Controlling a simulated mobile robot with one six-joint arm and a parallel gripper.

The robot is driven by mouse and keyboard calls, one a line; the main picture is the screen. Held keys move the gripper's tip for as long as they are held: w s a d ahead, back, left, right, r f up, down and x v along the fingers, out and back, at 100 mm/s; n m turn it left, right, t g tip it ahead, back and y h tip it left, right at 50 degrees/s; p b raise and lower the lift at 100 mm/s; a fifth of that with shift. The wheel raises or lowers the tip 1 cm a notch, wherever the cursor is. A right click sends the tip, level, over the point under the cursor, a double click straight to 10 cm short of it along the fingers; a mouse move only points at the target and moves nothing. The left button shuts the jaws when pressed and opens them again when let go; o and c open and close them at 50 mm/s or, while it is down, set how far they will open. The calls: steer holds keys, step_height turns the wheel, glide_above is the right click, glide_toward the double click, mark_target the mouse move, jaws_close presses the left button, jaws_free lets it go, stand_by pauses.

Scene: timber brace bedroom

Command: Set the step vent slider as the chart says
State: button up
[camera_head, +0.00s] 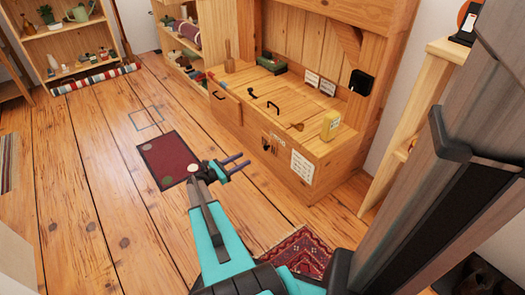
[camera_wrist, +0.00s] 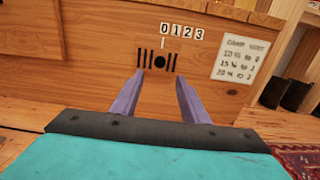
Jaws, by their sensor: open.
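The vent (camera_wrist: 147,59) is a row of dark upright slots in the wooden step front, with a round dark knob (camera_wrist: 160,61) among them. A scale of white tiles (camera_wrist: 182,31) above reads 0 1 2 3. A thin white mark (camera_wrist: 163,43) stands below the 0 end. The white chart (camera_wrist: 241,59) to the right is headed roughly "DAMP VENT" with percent lines; its small figures are unclear. It also shows in the head view (camera_head: 302,166). My gripper (camera_wrist: 160,77) is open and empty, its purple fingers pointing at the vent, apparently short of it.
A dark red mat (camera_head: 164,158) and a patterned rug (camera_head: 302,252) lie on the floor. A wooden stand rises at the right.

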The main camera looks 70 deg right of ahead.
mark_target(264, 148)
steer(key=shift+b+x, duration=2.25)
steer(key=shift+x, duration=4.3)
jaws_close()
